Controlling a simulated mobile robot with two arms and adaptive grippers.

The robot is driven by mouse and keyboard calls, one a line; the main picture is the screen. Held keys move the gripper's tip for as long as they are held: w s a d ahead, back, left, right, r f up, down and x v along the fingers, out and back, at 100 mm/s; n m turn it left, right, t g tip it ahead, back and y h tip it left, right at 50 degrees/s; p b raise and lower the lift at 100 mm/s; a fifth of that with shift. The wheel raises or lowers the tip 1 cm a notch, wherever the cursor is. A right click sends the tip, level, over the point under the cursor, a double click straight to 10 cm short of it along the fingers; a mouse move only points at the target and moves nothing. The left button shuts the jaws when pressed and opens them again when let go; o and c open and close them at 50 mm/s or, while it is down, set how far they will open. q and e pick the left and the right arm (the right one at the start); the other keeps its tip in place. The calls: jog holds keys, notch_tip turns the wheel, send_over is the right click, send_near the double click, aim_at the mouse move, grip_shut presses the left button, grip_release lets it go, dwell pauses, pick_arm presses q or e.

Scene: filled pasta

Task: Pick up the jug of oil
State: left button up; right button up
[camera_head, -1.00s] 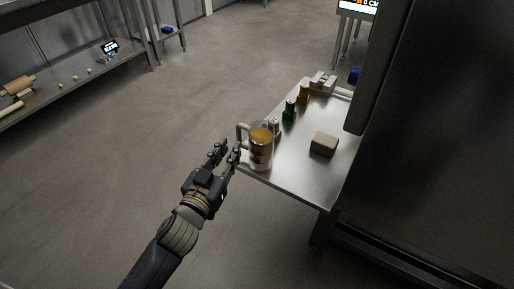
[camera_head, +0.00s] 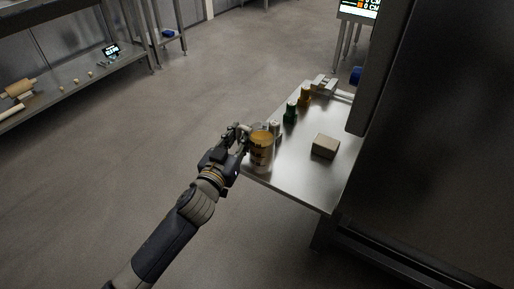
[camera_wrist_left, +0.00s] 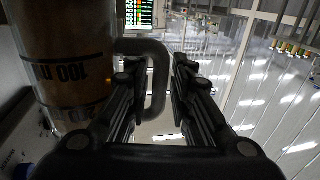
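The jug of oil (camera_head: 261,153), clear with amber contents, stands at the near left corner of the steel table (camera_head: 300,187). In the left wrist view the jug (camera_wrist_left: 70,55) fills the left side, with upside-down volume marks. Its grey handle (camera_wrist_left: 159,80) lies between the two fingers of my left gripper (camera_wrist_left: 155,95). The fingers are apart, with a gap visible beside the handle. In the head view my left gripper (camera_head: 241,136) is at the handle side of the jug and hides most of the handle. My right gripper is not in view.
On the table are a beige block (camera_head: 325,146), a green bottle (camera_head: 290,113), a yellow-orange bottle (camera_head: 305,97) and a small pale-topped container (camera_head: 275,128) close behind the jug. A large dark panel (camera_head: 430,130) stands at right. The floor at left is open.

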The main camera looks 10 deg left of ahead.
pick_arm(q)
grip_shut()
jog(key=shift+r, duration=0.1)
